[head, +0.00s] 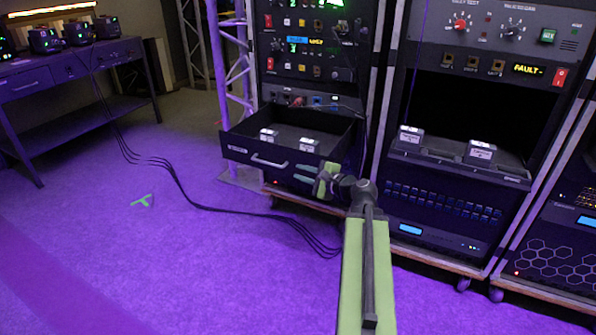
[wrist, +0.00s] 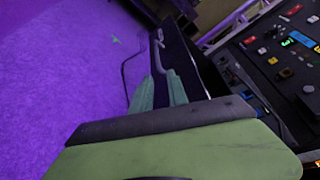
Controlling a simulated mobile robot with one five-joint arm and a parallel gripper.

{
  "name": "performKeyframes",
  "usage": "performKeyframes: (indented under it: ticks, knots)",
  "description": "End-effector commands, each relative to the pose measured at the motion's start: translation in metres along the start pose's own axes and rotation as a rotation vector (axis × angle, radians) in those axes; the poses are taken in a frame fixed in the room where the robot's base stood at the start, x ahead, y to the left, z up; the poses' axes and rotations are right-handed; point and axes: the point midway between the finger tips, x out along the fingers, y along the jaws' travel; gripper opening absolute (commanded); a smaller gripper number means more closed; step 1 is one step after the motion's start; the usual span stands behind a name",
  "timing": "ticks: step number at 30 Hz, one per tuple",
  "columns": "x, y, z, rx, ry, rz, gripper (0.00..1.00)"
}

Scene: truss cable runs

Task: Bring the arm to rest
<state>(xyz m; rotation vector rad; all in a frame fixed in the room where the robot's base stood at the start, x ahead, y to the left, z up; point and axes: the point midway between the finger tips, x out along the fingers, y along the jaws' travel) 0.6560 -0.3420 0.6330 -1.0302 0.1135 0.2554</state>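My arm (head: 365,265) reaches forward from the bottom of the head view, with green and dark links. My gripper (head: 298,174) is in front of the right part of an open drawer (head: 236,154), its fingers pointing left. I cannot tell whether the fingers touch the drawer front.
Two small boxes with white labels (head: 268,134) (head: 309,143) sit in the drawer. The right rack (head: 440,210) stands close to my arm. Black cables (head: 180,182) run over the floor. A workbench (head: 70,65) stands at the left; the floor in front is mostly clear.

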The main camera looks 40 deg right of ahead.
Motion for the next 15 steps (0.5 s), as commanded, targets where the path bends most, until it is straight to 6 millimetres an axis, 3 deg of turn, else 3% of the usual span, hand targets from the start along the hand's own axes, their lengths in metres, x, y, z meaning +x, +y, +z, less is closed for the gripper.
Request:
performKeyframes:
  ticks: [15]
  knots:
    - [0.0054,0.0044,0.0105,-0.004,-0.014,0.009,0.20]
